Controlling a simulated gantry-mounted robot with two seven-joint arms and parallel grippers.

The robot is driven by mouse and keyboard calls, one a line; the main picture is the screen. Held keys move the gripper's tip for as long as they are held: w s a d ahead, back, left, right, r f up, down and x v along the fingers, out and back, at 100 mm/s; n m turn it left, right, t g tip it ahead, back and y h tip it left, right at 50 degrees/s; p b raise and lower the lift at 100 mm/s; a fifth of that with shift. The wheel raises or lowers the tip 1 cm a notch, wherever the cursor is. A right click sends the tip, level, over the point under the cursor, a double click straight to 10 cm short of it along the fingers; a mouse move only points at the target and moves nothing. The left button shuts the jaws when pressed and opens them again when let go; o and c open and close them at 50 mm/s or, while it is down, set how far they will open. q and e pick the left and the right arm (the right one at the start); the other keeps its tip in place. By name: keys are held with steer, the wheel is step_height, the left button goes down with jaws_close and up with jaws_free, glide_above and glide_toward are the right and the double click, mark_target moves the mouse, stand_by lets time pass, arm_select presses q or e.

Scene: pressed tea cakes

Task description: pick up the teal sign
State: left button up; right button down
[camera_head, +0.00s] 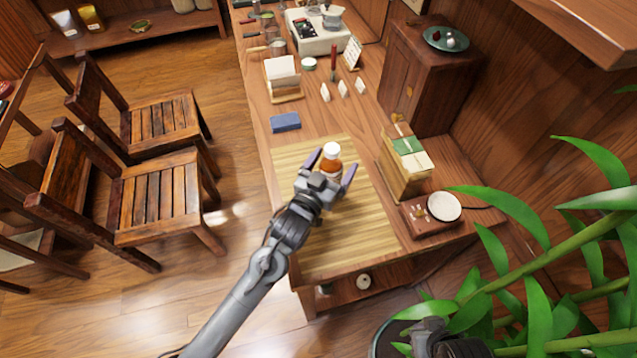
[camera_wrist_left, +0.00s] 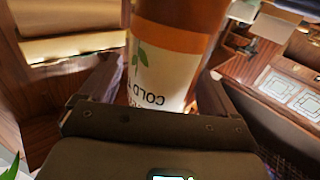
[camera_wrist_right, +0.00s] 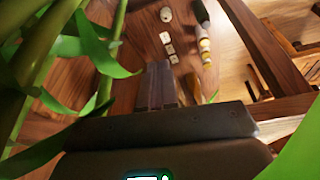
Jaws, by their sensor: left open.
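I cannot make out a teal sign in any view. My left gripper (camera_head: 333,178) is open, with one finger on each side of a bottle (camera_head: 331,163) of orange-brown drink with a white cap. The bottle stands upright on the bamboo mat (camera_head: 350,235). In the left wrist view the bottle (camera_wrist_left: 165,75) fills the space between the spread fingers, and its label reads "COLD" upside down; I cannot tell whether they touch it. My right gripper (camera_wrist_right: 158,85) has its fingers together and looks empty, among plant leaves.
A box with green and white packets (camera_head: 408,160) and a small scale (camera_head: 432,212) stand right of the mat. A blue block (camera_head: 286,122), small white cards (camera_head: 343,88) and a card stand (camera_head: 283,78) are farther back. Plant leaves (camera_head: 540,260) crowd the right. Chairs (camera_head: 155,195) stand left.

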steer(key=shift+r+p, duration=0.6)
steer(key=shift+r, duration=0.05)
steer(key=c, duration=1.7)
jaws_free()
arm_select(q)
steer(key=v, duration=1.1)
arm_select(e)
steer(key=o, duration=0.5)
arm_select(q)
steer(key=shift+s+a, duration=0.1)
steer(key=shift+s, duration=0.05)
steer(key=shift+f, duration=0.1)
